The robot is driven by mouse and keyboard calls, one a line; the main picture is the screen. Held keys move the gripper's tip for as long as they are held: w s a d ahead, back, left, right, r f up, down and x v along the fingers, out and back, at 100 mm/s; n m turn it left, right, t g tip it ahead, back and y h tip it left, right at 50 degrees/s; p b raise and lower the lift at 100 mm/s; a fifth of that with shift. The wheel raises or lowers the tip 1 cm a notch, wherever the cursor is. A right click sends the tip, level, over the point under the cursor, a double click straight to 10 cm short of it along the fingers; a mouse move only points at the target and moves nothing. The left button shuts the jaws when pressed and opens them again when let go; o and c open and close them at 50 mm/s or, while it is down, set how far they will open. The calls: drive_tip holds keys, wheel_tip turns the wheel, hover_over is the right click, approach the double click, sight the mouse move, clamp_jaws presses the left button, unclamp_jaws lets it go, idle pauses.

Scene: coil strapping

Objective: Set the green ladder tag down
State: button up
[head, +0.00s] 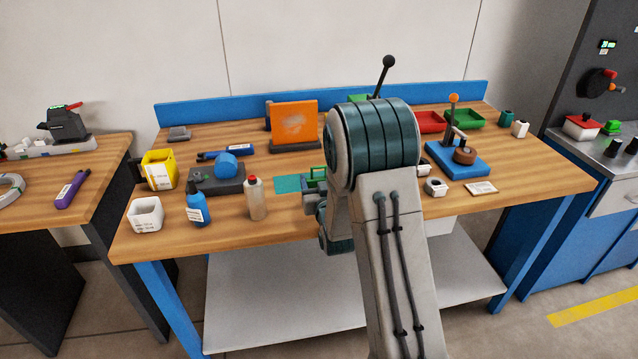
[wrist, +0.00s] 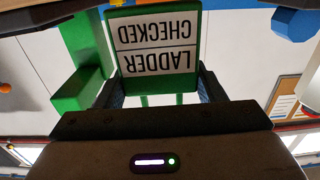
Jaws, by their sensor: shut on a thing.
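The green ladder tag (wrist: 155,45) has a white face reading "LADDER CHECKED", upside down in the wrist view. My gripper (wrist: 160,92) is shut on it, with a dark finger at each side of the tag. In the head view my gripper (head: 314,203) is partly hidden by my arm and is over the front middle of the wooden bench, beside a teal patch (head: 287,184). A small green piece (head: 317,172) shows just above the gripper there; I cannot tell whether it is the tag. Any gap between tag and bench is unclear.
A bottle with a red cap (head: 255,198), a blue bottle (head: 196,204) and a white cup (head: 145,214) stand to the left. An orange panel (head: 294,124) stands behind. A blue fixture (head: 457,158) is to the right. Bare wood lies between the bottles and teal patch.

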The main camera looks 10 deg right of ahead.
drive_tip(key=shift+f, duration=0.45)
drive_tip(key=shift+f, duration=0.15)
drive_tip(key=o, duration=1.3)
